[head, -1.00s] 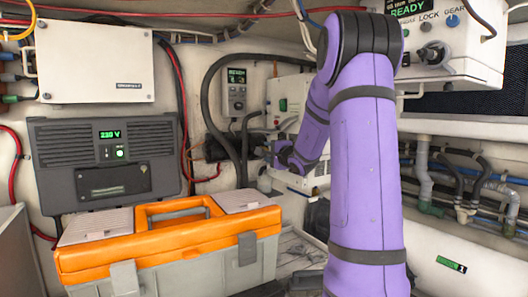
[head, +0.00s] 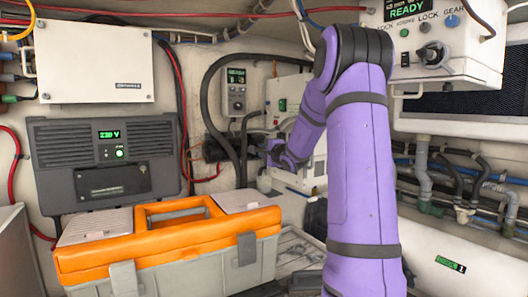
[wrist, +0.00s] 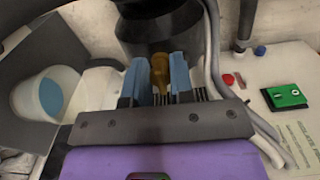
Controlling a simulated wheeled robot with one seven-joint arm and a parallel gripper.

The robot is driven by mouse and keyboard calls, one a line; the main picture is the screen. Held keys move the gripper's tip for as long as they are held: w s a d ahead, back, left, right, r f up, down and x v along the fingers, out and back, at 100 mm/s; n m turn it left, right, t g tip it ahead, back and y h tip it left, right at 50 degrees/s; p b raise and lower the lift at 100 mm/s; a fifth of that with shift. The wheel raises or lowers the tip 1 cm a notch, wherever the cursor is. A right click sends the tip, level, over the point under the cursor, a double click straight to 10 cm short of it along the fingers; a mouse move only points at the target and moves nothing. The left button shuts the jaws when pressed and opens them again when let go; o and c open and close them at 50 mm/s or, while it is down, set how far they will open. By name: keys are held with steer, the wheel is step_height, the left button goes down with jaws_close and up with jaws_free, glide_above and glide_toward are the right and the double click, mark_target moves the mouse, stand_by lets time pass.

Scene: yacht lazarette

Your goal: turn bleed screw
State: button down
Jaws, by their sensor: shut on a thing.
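The bleed screw (wrist: 160,70) is a small brass-coloured piece just below a dark cylindrical body (wrist: 160,30) in the wrist view. My gripper (wrist: 161,78) has its two blue finger pads on either side of the screw and is shut on it. In the head view my gripper (head: 272,152) is at the end of the purple arm, close to the black hose and the dark cylinder (head: 214,150). The screw itself cannot be made out in the head view.
A white cup with blue inside (wrist: 50,95) is left of my gripper in the wrist view. Grey hoses (wrist: 215,60) run close on its right. An orange and grey toolbox (head: 170,245) stands at front left. A white control box (head: 445,45) hangs at upper right.

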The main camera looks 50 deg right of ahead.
steer(key=shift+m, duration=0.3)
steer(key=m, duration=0.3)
steer(key=shift+m, duration=0.3)
steer(key=m, duration=0.4)
steer(key=shift+r, duration=0.1)
steer(key=m, duration=0.5)
steer(key=shift+d, duration=0.15)
steer(key=shift+s+d+m, duration=0.1)
steer(key=shift+m, duration=2)
steer(key=c, duration=1)
jaws_free()
steer(key=shift+r, duration=0.1)
